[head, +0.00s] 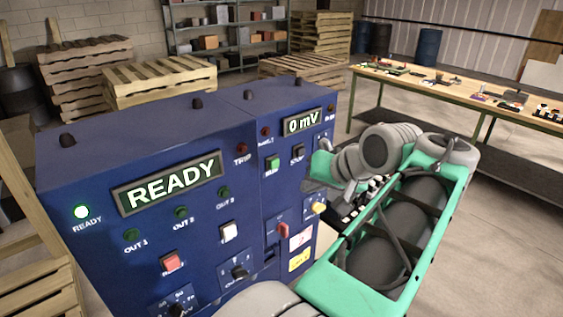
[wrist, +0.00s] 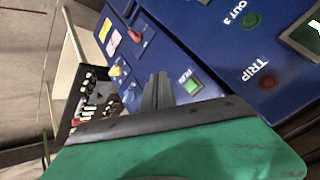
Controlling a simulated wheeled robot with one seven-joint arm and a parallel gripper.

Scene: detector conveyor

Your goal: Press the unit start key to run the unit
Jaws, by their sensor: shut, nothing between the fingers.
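The blue control cabinet (head: 150,165) has a lit READY display (head: 168,183) on its left part and a 0 mV display (head: 303,122) on its right part. The green start key (head: 271,164), whose small label seems to read RUN, is on the right part. It also shows in the wrist view (wrist: 192,86). My gripper (wrist: 160,78) is shut and empty, its fingertips beside the green key in that view. I cannot tell whether they touch the panel. In the head view my arm comes in from the right, and the fingertips are not clear there.
A dark STOP key (head: 298,154) sits right of the green key. A red switch (head: 283,230), a yellow knob (head: 319,207) and a red key (head: 171,262) are lower on the panel. A workbench (head: 450,87) with small items stands behind right; pallets (head: 158,85) stand behind the cabinet.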

